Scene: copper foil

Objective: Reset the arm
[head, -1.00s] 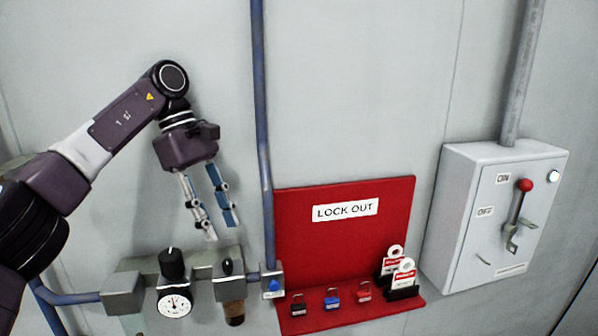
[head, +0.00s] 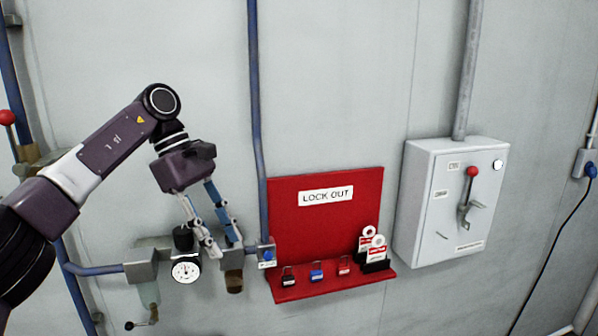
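My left arm comes in from the left. Its gripper (head: 222,246) points down, fingers apart, with nothing seen between them. In the picture its fingertips overlap the air regulator unit, between the gauge (head: 186,269) and the small brown filter bowl (head: 234,281); I cannot tell whether they touch it. The fingers partly hide the black knob (head: 183,238) and the unit's top. My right gripper is not in view.
A red lockout board (head: 288,215) with padlocks and tags on its shelf is right of the gripper. A blue vertical pipe (head: 254,100) runs between them. A grey switch box (head: 418,205) hangs further right.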

